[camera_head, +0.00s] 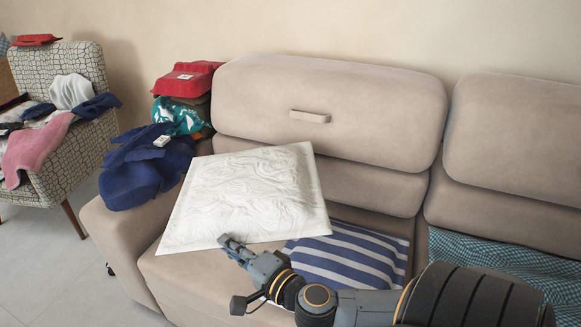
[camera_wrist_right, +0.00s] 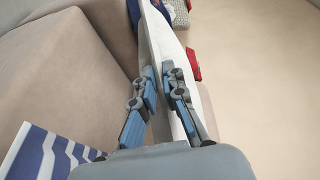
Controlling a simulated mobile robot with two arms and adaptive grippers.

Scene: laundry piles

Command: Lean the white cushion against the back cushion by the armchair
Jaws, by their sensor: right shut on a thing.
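The white cushion (camera_head: 250,190) is held tilted over the left seat of the beige sofa, in front of the left back cushion (camera_head: 370,115). Its upper edge is near the lower part of the sofa back; I cannot tell whether they touch. My right gripper (camera_head: 230,243) is shut on the cushion's near lower edge. In the right wrist view the gripper (camera_wrist_right: 162,82) pinches the white cushion (camera_wrist_right: 163,40), seen edge-on between the fingers. The patterned armchair (camera_head: 63,72) stands at the far left, with clothes on it. My left gripper is not in view.
A blue-and-white striped cushion (camera_head: 350,258) lies on the seat right of the white one. Dark blue clothing (camera_head: 145,180) covers the left armrest, with teal and red items (camera_head: 187,82) behind it. A teal checked cloth (camera_head: 500,262) lies on the right seat.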

